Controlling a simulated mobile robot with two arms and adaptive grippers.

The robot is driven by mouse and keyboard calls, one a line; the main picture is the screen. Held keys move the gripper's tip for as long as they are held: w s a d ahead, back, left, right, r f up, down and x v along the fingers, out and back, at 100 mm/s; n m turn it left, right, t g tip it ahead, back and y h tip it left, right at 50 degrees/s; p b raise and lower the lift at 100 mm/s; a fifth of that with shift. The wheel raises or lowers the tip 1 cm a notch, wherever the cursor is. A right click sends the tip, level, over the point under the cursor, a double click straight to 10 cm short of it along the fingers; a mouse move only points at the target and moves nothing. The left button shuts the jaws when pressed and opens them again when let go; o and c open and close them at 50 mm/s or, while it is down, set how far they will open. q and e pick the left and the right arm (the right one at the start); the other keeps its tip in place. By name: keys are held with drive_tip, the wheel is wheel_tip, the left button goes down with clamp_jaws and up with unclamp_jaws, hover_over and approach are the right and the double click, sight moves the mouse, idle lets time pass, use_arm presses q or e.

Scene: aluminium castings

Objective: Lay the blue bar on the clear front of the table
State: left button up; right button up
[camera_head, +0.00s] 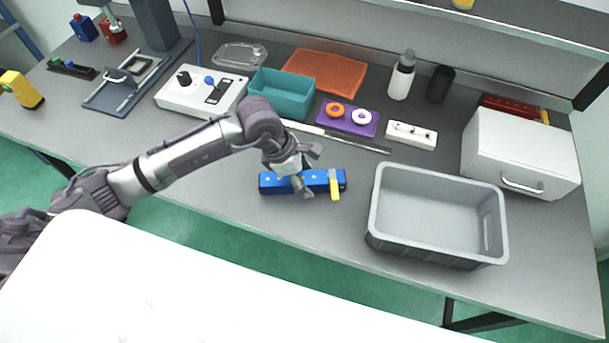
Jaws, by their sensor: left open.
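The blue bar (268,182) lies near the front edge of the grey table (225,180), in the middle of the head view. A yellow piece (334,186) lies across its right part and sticks out toward the front. My left gripper (304,172) is open, right over the middle of the blue bar, and hides part of it. I cannot tell whether its fingers touch the bar. My right gripper is out of view.
A grey bin (376,215) stands right of the bar. Behind are a teal tray (283,92), a purple plate (335,123) with rings, a long thin metal strip (360,145) and a white control box (200,95).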

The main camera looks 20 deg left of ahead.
use_arm(q)
drive_tip(key=shift+a+r, duration=0.15)
drive_tip(key=shift+r, duration=0.2)
drive_tip(key=b+v, duration=0.3)
drive_tip(key=v, duration=0.8)
drive_tip(key=shift+r, duration=0.2)
